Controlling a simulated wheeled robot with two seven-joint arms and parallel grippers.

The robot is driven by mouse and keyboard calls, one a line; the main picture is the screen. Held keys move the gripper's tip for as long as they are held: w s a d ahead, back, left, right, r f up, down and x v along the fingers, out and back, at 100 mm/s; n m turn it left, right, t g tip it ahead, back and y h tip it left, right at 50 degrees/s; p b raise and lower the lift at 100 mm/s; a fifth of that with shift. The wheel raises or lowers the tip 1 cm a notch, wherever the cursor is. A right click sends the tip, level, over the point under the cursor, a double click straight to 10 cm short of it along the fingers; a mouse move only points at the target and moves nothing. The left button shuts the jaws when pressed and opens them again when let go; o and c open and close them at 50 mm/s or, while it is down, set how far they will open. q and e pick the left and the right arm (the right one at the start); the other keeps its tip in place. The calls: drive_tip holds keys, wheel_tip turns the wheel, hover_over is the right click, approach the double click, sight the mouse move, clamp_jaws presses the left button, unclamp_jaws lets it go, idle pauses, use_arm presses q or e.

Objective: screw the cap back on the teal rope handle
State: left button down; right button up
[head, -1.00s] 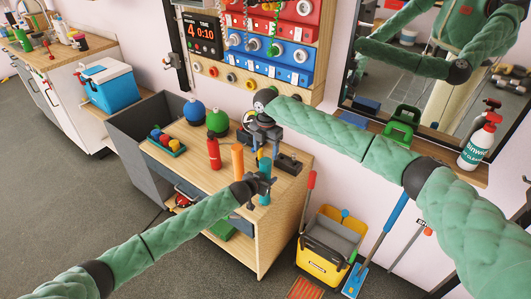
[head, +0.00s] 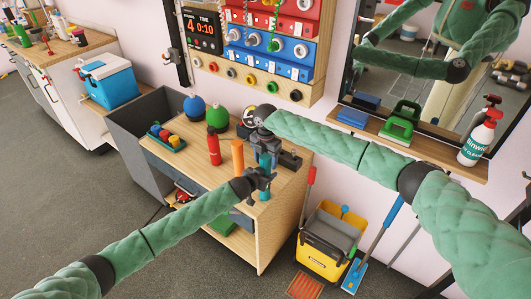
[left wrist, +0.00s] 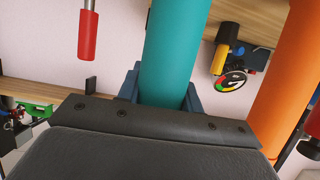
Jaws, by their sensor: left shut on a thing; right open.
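The teal rope handle (head: 265,160) stands upright near the front right corner of the wooden workbench. My left gripper (head: 260,181) is shut on it from the front left; in the left wrist view the teal handle (left wrist: 172,55) rises upright between the fingers. My right gripper (head: 266,147) is open, pointing down at the top of the teal handle. Its fingers and wrist cover the handle's top end. I cannot make out the cap, nor whether it sits on the handle.
An orange upright cylinder (head: 237,158) stands just left of the teal handle, close to my left gripper. A red bottle (head: 214,150), green ball (head: 217,116) and teal tray (head: 168,143) are farther left. A yellow bucket (head: 322,256) stands on the floor right of the bench.

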use_arm(q)
drive_tip(key=shift+f, duration=0.15)
use_arm(e)
drive_tip(key=shift+f, duration=0.4)
drive_tip(key=c, duration=1)
drive_tip(key=shift+m, duration=1.6)
drive_tip(key=o, duration=1.1)
drive_tip(key=shift+r, duration=2.25)
